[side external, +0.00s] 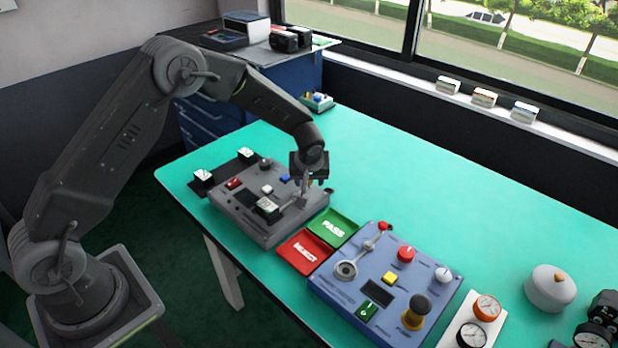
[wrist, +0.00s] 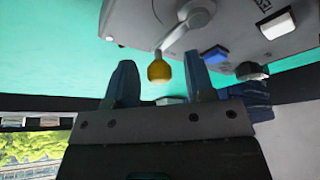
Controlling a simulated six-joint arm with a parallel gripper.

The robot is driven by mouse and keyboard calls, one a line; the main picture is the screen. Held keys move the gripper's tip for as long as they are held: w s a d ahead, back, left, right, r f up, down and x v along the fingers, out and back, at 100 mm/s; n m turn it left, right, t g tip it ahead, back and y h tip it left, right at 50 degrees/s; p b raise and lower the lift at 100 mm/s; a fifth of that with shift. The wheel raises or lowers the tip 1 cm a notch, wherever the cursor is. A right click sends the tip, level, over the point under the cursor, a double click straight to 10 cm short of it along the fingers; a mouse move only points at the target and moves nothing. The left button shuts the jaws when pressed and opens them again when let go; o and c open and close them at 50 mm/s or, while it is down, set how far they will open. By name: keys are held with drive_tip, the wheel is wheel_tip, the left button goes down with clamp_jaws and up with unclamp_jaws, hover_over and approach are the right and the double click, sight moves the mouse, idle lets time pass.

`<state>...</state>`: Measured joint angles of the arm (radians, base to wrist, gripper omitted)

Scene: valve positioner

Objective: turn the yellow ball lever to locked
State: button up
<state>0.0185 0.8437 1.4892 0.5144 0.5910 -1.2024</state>
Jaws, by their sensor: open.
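The grey control box (side external: 262,226) stands on the green table, and its panel also shows upside down in the wrist view (wrist: 235,22). A silver lever (wrist: 180,34) rises from a round pivot on it and ends in a yellow ball (wrist: 159,71). My gripper (wrist: 160,62) is open, with one blue-grey finger on each side of the ball in the picture and a gap on both sides. In the side view my gripper (side external: 306,180) points down over the box's right part, close to the lever and largely covering the ball. No locked mark is readable.
On the panel are a blue switch (side external: 285,179), a white button (side external: 267,189), a black knob (side external: 265,163) and a red switch (side external: 234,184). Green (side external: 333,228) and red (side external: 303,251) trays lie right of the box. Beyond is a blue box (side external: 350,300) with a red-ball lever (side external: 384,226).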

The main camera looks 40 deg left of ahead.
sight(313, 205)
drive_tip(key=shift+c, duration=0.4)
clamp_jaws()
drive_tip(key=shift+d+m, duration=0.15)
drive_tip(key=shift+m, duration=0.15)
drive_tip(key=m, duration=0.1)
drive_tip(key=d+m+h, duration=0.1)
drive_tip(key=m+t, duration=0.1)
drive_tip(key=shift+s+d+m, duration=0.2)
drive_tip(key=shift+d+m, duration=0.05)
drive_tip(key=shift+m, duration=0.15)
drive_tip(key=m+h, duration=0.1)
drive_tip(key=d+m, duration=0.1)
drive_tip(key=m, duration=0.1)
drive_tip(key=shift+s+d+m+h, duration=0.15)
drive_tip(key=shift+s+m+h, duration=0.15)
drive_tip(key=shift+s+h, duration=0.1)
drive_tip(key=m, duration=0.1)
drive_tip(key=s+m+h, duration=0.1)
drive_tip(key=m, duration=0.1)
drive_tip(key=shift+d, duration=0.4)
drive_tip(key=shift+s+d+m+h, duration=0.2)
drive_tip(key=shift+m+h, duration=0.1)
drive_tip(key=shift+m, duration=0.35)
drive_tip(key=shift+s+d+m+h, duration=0.1)
drive_tip(key=shift+s+m+h, duration=0.15)
drive_tip(key=shift+m, duration=0.4)
drive_tip(key=shift+s+m, duration=0.1)
drive_tip(key=shift+m, duration=0.2)
